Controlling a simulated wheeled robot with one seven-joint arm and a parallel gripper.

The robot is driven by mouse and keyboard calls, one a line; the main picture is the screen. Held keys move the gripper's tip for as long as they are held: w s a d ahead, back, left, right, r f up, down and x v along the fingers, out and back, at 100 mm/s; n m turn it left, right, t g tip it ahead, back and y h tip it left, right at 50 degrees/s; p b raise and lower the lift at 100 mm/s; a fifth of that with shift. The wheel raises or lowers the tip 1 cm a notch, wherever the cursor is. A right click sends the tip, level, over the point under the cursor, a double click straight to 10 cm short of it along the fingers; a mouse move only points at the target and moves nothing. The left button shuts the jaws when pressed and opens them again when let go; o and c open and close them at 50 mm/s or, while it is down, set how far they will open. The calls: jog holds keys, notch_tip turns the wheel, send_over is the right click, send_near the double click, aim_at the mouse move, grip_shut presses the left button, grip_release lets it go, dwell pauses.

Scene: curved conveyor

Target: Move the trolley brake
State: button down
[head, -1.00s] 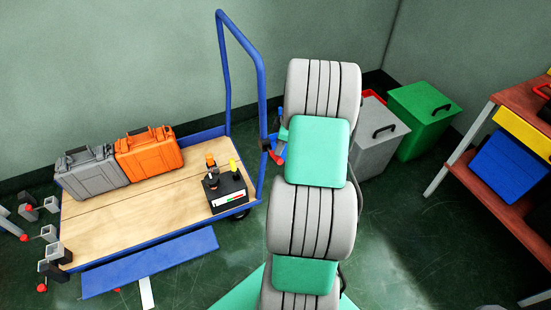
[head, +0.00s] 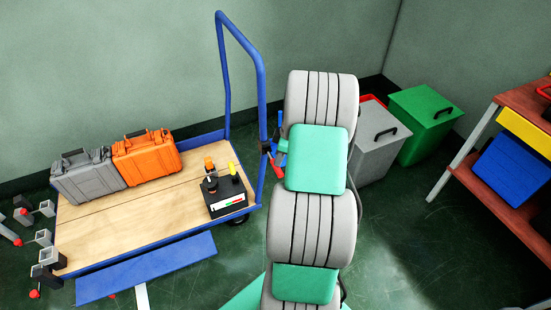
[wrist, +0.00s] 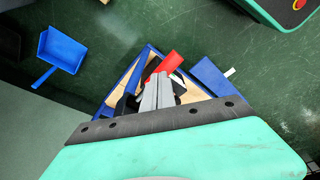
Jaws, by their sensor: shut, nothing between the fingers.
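The trolley (head: 100,225) has a wooden deck, a blue frame and a tall blue push handle (head: 223,70). A small red lever, likely the brake (head: 277,166), shows beside the handle upright in the head view, close to my arm. In the wrist view a red part (wrist: 170,62), seemingly the same lever, lies just beyond my fingertips. My gripper (wrist: 160,76) has its grey fingers together with nothing between them. I cannot tell whether the tips touch the red part. In the head view my arm hides most of the gripper.
Grey (head: 85,176) and orange (head: 146,156) cases and a black box (head: 228,195) stand on the deck. Grey (head: 378,152) and green (head: 424,120) bins stand right of my arm. A red bench (head: 500,205) is far right. A blue dustpan-like object (wrist: 62,50) shows in the wrist view.

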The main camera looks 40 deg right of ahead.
jog(key=s+d+r+p, duration=0.2)
jog(key=s+d+r, duration=0.1)
jog(key=r, duration=0.5)
jog(key=shift+s+r, duration=0.3)
jog(key=shift+s, duration=0.15)
dwell(0.4)
